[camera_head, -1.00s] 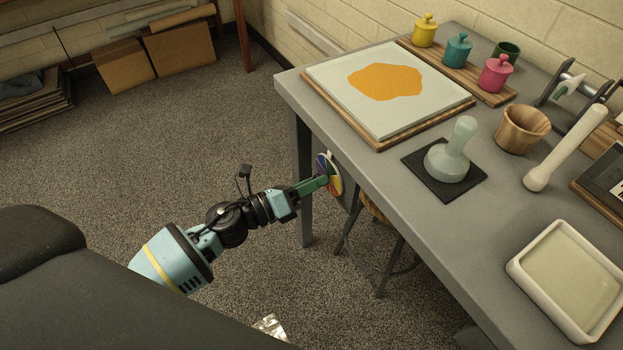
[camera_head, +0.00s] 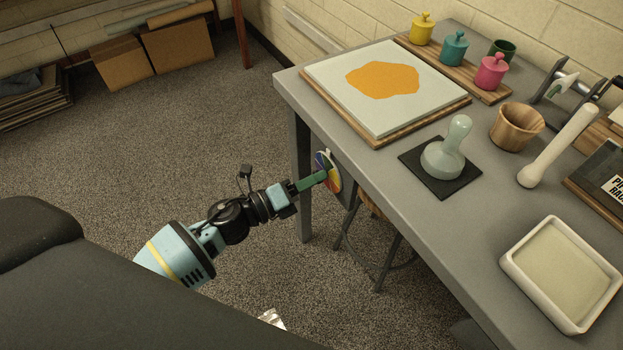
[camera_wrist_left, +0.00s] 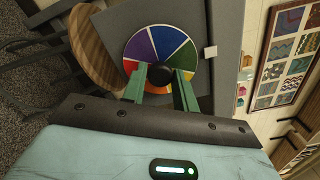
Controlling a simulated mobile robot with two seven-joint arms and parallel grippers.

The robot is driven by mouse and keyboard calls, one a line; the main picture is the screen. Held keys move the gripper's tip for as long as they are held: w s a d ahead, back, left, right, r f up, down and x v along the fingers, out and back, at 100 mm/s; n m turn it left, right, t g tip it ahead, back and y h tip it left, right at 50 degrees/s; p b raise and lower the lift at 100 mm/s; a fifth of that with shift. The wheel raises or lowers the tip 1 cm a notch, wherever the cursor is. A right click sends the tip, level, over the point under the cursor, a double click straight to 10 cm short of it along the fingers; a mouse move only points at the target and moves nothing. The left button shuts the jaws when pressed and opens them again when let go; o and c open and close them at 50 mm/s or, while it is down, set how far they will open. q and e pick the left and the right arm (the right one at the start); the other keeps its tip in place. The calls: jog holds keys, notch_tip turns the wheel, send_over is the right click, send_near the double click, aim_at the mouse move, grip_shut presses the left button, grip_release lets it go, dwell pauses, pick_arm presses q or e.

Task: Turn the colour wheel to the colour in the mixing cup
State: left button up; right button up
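The colour wheel (camera_head: 334,180) is upright on a grey panel at the table's side. The left wrist view shows its face (camera_wrist_left: 155,45) with violet and blue sectors up, green at right, warm colours low and partly hidden. A small white tab (camera_wrist_left: 210,52) sits beside its right edge. A dark green cup (camera_head: 503,50) and a wooden cup (camera_head: 516,128) stand on the table; I cannot tell either's contents. My right gripper is out of view.
The grey table (camera_head: 400,205) carries a white board with an orange patch (camera_head: 330,65), lidded yellow (camera_head: 422,30), teal (camera_head: 455,50) and pink (camera_head: 491,72) pots, a glass muller (camera_head: 445,158) and a white tray (camera_head: 515,268). A stool (camera_head: 372,250) stands under the table.

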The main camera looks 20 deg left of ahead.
pick_arm(q)
jog(key=o, duration=0.4)
jog(key=shift+c, duration=0.2)
jog(key=v, duration=0.7)
jog(key=shift+s+a+b, duration=0.25)
jog(key=shift+s+b, duration=0.1)
jog(key=shift+b, duration=0.1)
